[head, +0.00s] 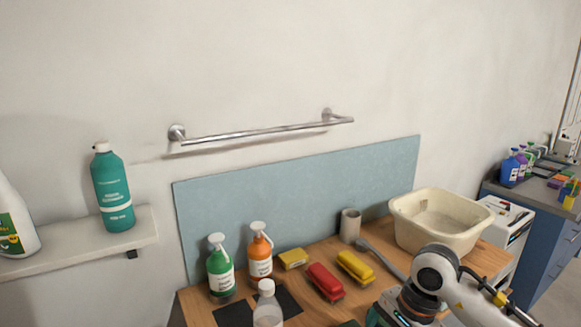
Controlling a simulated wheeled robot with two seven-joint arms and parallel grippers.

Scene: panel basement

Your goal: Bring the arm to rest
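My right arm (440,275) comes in from the lower right, in front of the wooden counter (320,260). Its wrist bends down toward the bottom edge of the head view. What looks like the body of my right gripper (385,315) is cut off there, and its fingers do not show. I cannot tell whether it is open or shut, or whether it holds anything. My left arm and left gripper are not in view.
A cream basin (440,222), red brush (325,281), yellow brush (355,266), grey cup (350,226), green bottle (220,267) and orange bottle (260,254) crowd the counter. A towel rail (260,132) juts from the wall. A teal bottle (112,188) stands on a shelf (80,245).

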